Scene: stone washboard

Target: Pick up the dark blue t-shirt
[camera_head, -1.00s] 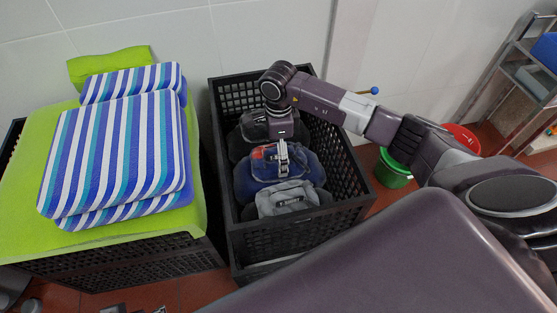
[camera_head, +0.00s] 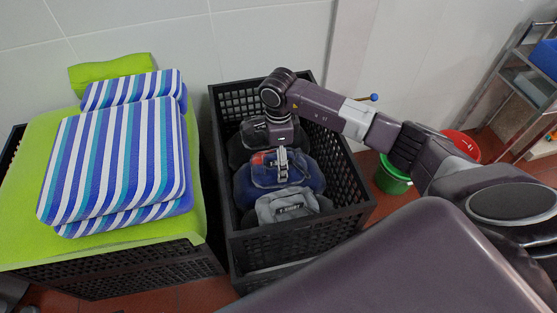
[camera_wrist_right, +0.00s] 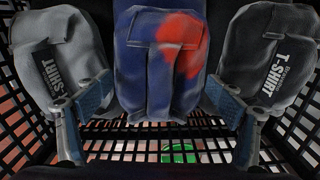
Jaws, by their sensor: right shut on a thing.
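The dark blue t-shirt (camera_head: 302,180) is a folded bundle with a red patch, inside a black crate (camera_head: 245,247). In the right wrist view the dark blue t-shirt (camera_wrist_right: 140,60) is at the top middle. My right gripper (camera_head: 283,172) reaches down onto it from above. My left gripper does not show.
A light grey t-shirt (camera_head: 290,207) lies in front of the blue one and a dark grey one (camera_head: 253,134) behind. The crate walls surround them. Striped cushions (camera_head: 118,160) lie at left. Green (camera_head: 393,180) and red (camera_head: 464,145) buckets stand at right.

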